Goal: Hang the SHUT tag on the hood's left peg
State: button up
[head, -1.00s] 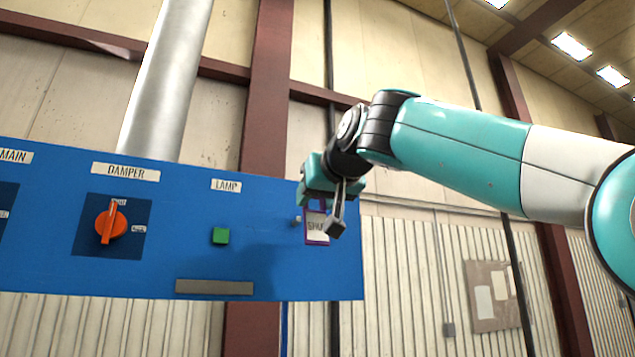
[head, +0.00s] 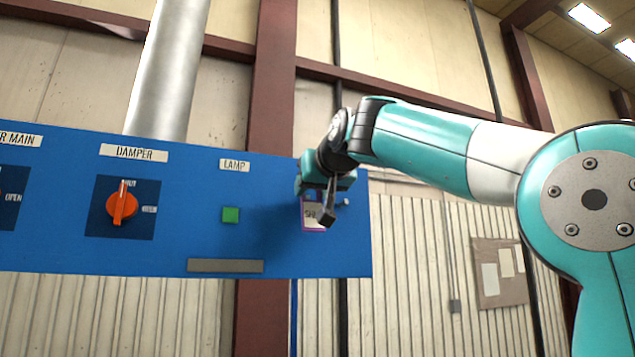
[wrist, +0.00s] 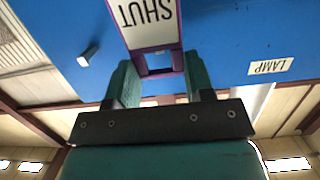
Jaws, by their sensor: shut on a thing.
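The SHUT tag (head: 311,222), white with a purple border, is in front of the right end of the blue hood panel (head: 280,232). In the wrist view the tag (wrist: 150,22) appears upside down, with a window in its purple frame between my fingers. My gripper (head: 327,206) is shut on the tag; its two green fingers (wrist: 159,75) flank the frame. One grey peg (head: 346,202) stands bare to the right of the tag; it shows left in the wrist view (wrist: 88,55). The left peg is hidden behind the tag or gripper. I cannot tell whether the tag touches it.
The panel also bears a green LAMP button (head: 230,215), an orange DAMPER knob (head: 122,207) and a grey strip (head: 225,266) along its lower edge. A silver pipe (head: 170,70) rises behind it. Right of the panel is open room before a ribbed wall.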

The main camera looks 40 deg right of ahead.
aim_at(307, 197)
jog(key=shift+r+p+x, duration=0.2)
jog(key=shift+p+x, duration=0.15)
jog(key=shift+x, duration=0.7)
jog(key=shift+w+d+f, duration=0.25)
jog(key=shift+w+f, duration=0.35)
jog(key=shift+w, duration=0.2)
jog(key=o, duration=1)
jog(key=shift+b+v, duration=0.9)
jog(key=shift+v, duration=7.8)
